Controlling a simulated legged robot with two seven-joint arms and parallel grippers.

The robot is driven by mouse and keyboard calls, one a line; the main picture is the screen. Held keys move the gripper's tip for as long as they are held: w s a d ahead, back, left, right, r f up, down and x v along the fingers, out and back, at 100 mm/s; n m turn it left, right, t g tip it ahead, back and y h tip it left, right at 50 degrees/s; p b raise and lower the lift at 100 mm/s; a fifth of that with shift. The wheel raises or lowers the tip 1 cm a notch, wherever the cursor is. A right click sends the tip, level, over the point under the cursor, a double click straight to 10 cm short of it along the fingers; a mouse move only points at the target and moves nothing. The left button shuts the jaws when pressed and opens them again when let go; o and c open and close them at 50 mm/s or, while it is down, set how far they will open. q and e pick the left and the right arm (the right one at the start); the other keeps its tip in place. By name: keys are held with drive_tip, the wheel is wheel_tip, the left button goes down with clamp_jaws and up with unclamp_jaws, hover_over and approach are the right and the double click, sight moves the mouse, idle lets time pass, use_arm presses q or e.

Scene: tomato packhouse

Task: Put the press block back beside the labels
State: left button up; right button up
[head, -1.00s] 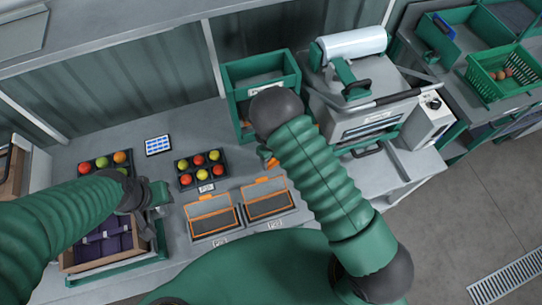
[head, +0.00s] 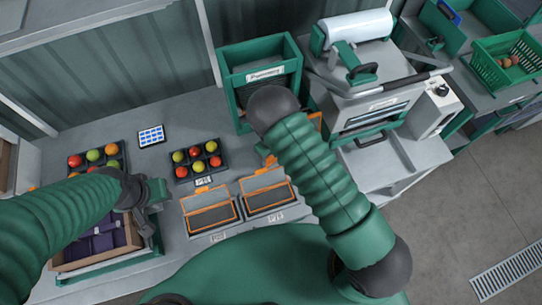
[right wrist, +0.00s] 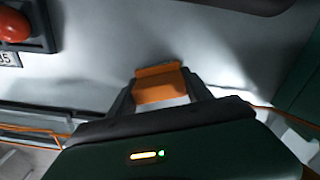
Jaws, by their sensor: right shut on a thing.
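In the right wrist view, my right gripper (right wrist: 160,92) is shut on an orange block (right wrist: 160,84), which looks like the press block. Pale bench surface shows below and around it. In the head view, my right arm hides most of this gripper; a small orange part (head: 270,159) shows at the arm's left edge. A small card with blue and white cells (head: 151,136), perhaps the labels, lies flat on the bench, left of the right gripper. My left gripper (head: 150,205) is beside the brown box at lower left; its finger gap is unclear.
A tray of red and yellow-green tomatoes (head: 225,163) and two orange-framed dark trays (head: 240,212) lie near the right gripper. A green crate (head: 290,55) stands behind it. A wrapping machine (head: 405,78) is at right. Bare bench (head: 165,175) lies around the card.

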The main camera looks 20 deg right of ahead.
drive_tip(key=shift+a, duration=0.3)
drive_tip(key=shift+s+a+f, duration=0.1)
drive_tip(key=shift+a, duration=0.05)
drive_tip(key=shift+f+b, duration=0.2)
drive_tip(key=shift+b, duration=0.1)
drive_tip(key=o, duration=1.2)
drive_tip(key=shift+d, duration=0.35)
use_arm(q)
drive_tip(key=shift+a+f, duration=0.2)
drive_tip(key=shift+f, duration=0.05)
use_arm(e)
drive_tip(key=shift+a, duration=0.25)
drive_tip(key=c, duration=0.3)
use_arm(q)
drive_tip(key=shift+a, duration=0.2)
drive_tip(key=shift+d, duration=0.15)
use_arm(e)
drive_tip(key=shift+d+r, duration=0.1)
drive_tip(key=shift+d, duration=0.05)
